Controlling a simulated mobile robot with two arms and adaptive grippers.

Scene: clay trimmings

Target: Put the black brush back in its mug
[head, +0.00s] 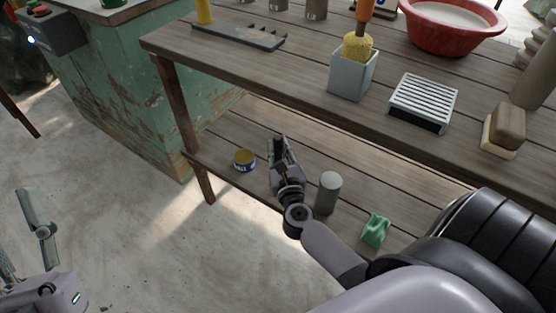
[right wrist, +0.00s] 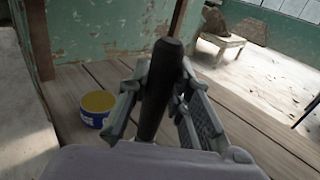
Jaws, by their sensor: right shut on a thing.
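My right gripper (head: 283,158) is over the lower shelf of the wooden bench, below the upper top's front edge. In the right wrist view, the right gripper (right wrist: 157,112) is shut on a black rod-like thing (right wrist: 160,85), seemingly the black brush's handle. It stands nearly upright between the fingers; its lower end is hidden. My left gripper (head: 32,210) is at the far left over the floor; its finger opening is unclear. I cannot identify the brush's mug for sure; grey cup-like vessels (head: 316,9) are cut off at the top edge.
A blue tin with yellow contents (head: 245,160) stands left of the right gripper. A grey cylinder (head: 328,192) and a green lump (head: 375,230) are to its right. Above, the bench top holds a grey square holder (head: 350,82), a slatted block (head: 423,98) and a red basin (head: 450,40).

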